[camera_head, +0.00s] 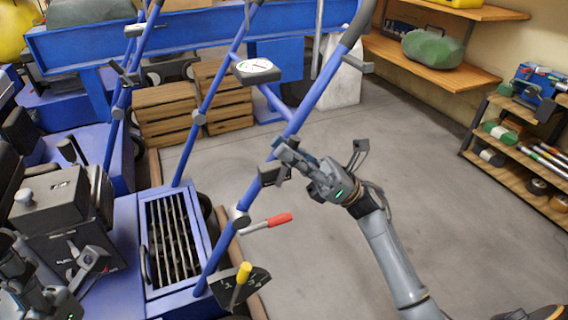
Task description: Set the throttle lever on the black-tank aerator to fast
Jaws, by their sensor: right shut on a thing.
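The black-tank aerator is the blue machine in front of me, with a black engine and tank (58,205) at the left. Its blue handle tubes rise towards the top. My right gripper (283,152) is at the right-hand blue tube (318,98), beside a small black control housing (271,173). It is shut on what seems to be the throttle lever there; the fingers mostly hide it, so its setting cannot be read. My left gripper (38,292) is partly in view at the lower left, dark and cut off, so its opening is unclear.
A red-handled lever (268,223) and a yellow-knobbed lever (243,273) on a black marked plate sit lower on the machine. Wooden crates (166,112) stand behind. Shelves (432,62) line the right wall; the floor before them is clear.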

